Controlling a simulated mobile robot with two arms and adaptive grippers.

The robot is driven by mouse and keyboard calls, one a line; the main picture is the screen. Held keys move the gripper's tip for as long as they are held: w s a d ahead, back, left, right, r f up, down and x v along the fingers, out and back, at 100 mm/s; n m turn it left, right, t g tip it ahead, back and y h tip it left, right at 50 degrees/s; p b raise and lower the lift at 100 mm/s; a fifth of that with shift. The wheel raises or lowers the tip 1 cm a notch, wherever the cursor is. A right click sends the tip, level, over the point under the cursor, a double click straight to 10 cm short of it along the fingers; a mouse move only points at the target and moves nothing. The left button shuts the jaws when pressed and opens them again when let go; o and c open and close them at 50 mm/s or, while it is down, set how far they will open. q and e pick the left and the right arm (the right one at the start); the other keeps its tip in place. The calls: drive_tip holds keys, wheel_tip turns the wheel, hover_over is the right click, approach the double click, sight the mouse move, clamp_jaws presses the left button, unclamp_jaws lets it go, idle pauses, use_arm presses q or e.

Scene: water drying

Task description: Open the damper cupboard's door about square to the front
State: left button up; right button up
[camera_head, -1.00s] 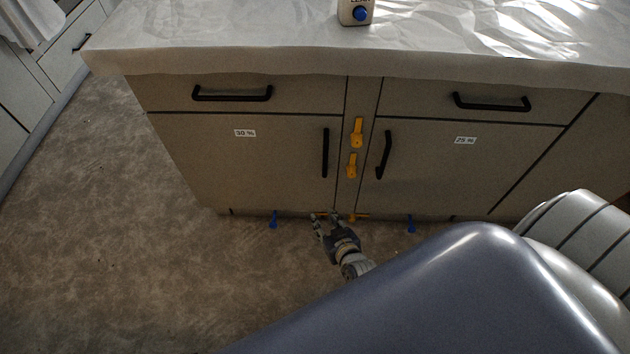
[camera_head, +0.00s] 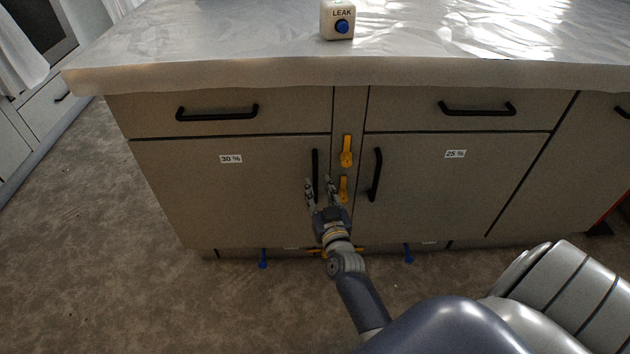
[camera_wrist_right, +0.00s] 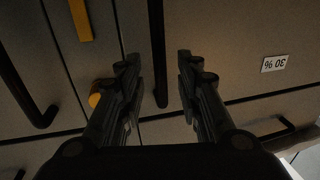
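Two closed cupboard doors face me: a left door (camera_head: 230,195) labelled 30 % and a right door (camera_head: 455,190) labelled 25 %. I cannot tell from a label which is the damper cupboard. The left door has a black upright handle (camera_head: 315,165) near its right edge. My right gripper (camera_head: 319,182) is open in front of that handle's lower part. In the right wrist view the handle (camera_wrist_right: 157,50) lies between the two spread fingers (camera_wrist_right: 158,78), and neither finger visibly touches it. My left gripper is not in view.
Orange levers (camera_head: 346,152) sit on the strip between the doors, the lower one close to my right gripper. The right door's handle (camera_head: 376,175) is nearby. Blue levers (camera_head: 263,258) stick out low down. A worktop (camera_head: 220,80) overhangs above. The floor (camera_head: 120,270) at left is clear.

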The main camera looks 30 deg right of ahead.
sight(316, 180)
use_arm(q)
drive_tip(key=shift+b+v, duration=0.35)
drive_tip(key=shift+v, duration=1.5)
use_arm(e)
drive_tip(key=shift+x, duration=2.3)
clamp_jaws()
